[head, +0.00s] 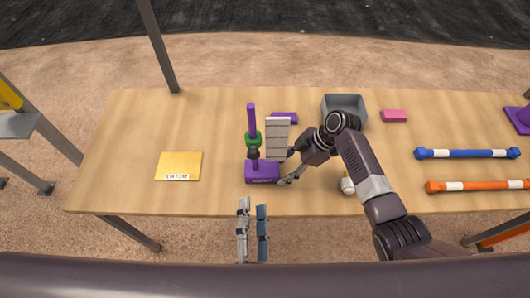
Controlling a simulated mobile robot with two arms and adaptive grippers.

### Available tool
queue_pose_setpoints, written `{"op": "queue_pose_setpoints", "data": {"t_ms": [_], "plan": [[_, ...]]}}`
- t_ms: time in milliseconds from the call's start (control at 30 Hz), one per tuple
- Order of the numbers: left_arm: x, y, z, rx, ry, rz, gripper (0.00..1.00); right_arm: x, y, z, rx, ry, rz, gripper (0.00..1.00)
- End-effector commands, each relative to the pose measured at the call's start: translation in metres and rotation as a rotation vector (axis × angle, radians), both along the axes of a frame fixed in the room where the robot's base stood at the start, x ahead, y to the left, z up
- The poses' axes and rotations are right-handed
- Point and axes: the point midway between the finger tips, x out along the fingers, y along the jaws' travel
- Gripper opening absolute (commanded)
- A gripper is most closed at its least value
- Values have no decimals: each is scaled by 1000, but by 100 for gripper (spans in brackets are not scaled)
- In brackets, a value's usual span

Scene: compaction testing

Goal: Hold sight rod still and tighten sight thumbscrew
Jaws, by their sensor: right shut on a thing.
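An upright purple sight rod (252,119) stands on a labelled purple base (262,173) left of the table's middle. A green collar (253,141) and a dark part (254,153) sit on its lower length; I cannot make out which part is the thumbscrew. My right gripper (285,168) reaches in from the right, its fingers at the right end of the base, shut on it; the contact itself is small and partly hidden. My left gripper (253,230) is at the table's front edge, below the base, fingers apart and empty.
A pale ribbed block (277,139) stands close right of the rod, with a purple piece (286,118) behind. A yellow DATUM plate (179,166) lies left. A grey bin (345,109), pink block (394,116), blue bar (467,153) and orange bar (477,186) are right. The front left is clear.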

Motion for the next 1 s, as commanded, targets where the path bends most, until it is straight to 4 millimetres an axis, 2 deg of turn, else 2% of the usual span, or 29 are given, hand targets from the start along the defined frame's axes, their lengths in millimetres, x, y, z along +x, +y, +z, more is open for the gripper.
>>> {"op": "queue_pose_setpoints", "data": {"t_ms": [33,200,567,667,1000], "plan": [[0,0,0,0,0,0,36,1,0,1,2,-2,0,52],[0,0,0,0,0,0,36,1,0,1,1,-1,0,71],[1,0,0,0,0,0,36,1,-3,4,0,-2,-1,71],[1,0,0,0,0,0,36,2,-10,15,-2,-4,-1,71],[1,0,0,0,0,0,36,3,-47,76,-3,-5,0,71]]}}
